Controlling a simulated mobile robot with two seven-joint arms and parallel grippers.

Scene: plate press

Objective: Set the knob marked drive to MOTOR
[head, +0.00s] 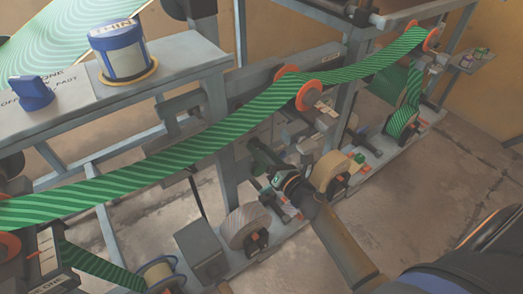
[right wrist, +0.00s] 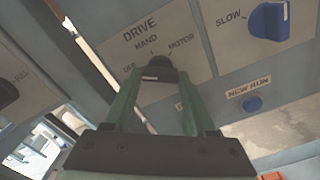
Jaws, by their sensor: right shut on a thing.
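The drive knob (right wrist: 160,63) is dark and sits on a pale panel (right wrist: 205,68) in the right wrist view. DRIVE is printed above it, with OFF, HAND and MOTOR around it. My right gripper (right wrist: 157,74) is shut on the knob, one green finger on each side. A small white mark shows between the fingertips; I cannot tell which label the knob points at. In the head view my right gripper (head: 272,181) reaches in among the machine parts from the lower right, and the drive knob cannot be made out there. My left gripper is not in view.
A green striped web (head: 170,155) runs over orange-edged rollers above my right arm. Paper rolls (head: 248,226) stand close below.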

